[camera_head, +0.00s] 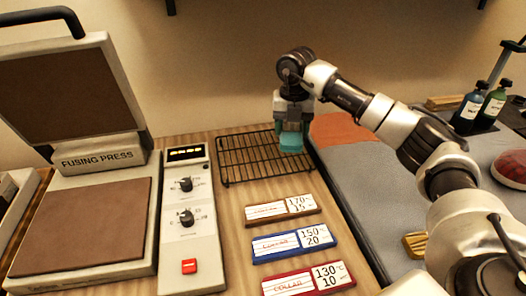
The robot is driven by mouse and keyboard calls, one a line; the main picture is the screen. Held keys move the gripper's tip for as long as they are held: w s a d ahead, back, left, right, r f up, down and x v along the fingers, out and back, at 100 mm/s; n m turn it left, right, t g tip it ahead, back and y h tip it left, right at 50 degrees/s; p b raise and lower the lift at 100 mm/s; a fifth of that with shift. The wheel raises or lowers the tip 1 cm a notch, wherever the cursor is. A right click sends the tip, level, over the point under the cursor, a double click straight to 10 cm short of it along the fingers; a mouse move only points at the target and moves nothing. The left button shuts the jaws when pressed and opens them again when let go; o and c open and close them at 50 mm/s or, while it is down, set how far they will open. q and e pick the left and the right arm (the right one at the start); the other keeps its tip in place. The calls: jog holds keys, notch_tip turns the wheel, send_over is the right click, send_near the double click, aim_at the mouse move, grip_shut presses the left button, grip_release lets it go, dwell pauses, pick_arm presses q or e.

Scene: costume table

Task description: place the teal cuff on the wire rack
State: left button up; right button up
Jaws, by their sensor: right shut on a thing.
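The teal cuff (291,141) is at the right part of the black wire rack (240,163), at the back of the wooden table. My right gripper (292,122) points down and is shut on the cuff. The cuff's lower edge looks at or just above the rack's wires; I cannot tell whether it touches. My fingers hide the cuff's upper part. My left gripper is not in view.
A fusing press (85,190) stands open at left, with a control panel (188,225) beside it. Brown, blue (293,242) and red labelled cards lie in front of the rack. A grey mat (370,200) and bottles (470,107) are at right. The rack's left part is bare.

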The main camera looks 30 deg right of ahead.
jog(key=w+d+m, duration=0.1)
jog(key=d+m, duration=0.4)
jog(key=m, duration=0.6)
jog(key=m+p, duration=0.3)
send_over(267, 162)
notch_tip(267, 162, down, 7)
jog(key=shift+r, duration=0.15)
notch_tip(267, 162, down, 4)
jog(key=shift+s+r+m, duration=0.1)
jog(key=shift+m, duration=0.2)
jog(key=shift+f, duration=0.2)
jog(key=o, duration=0.9)
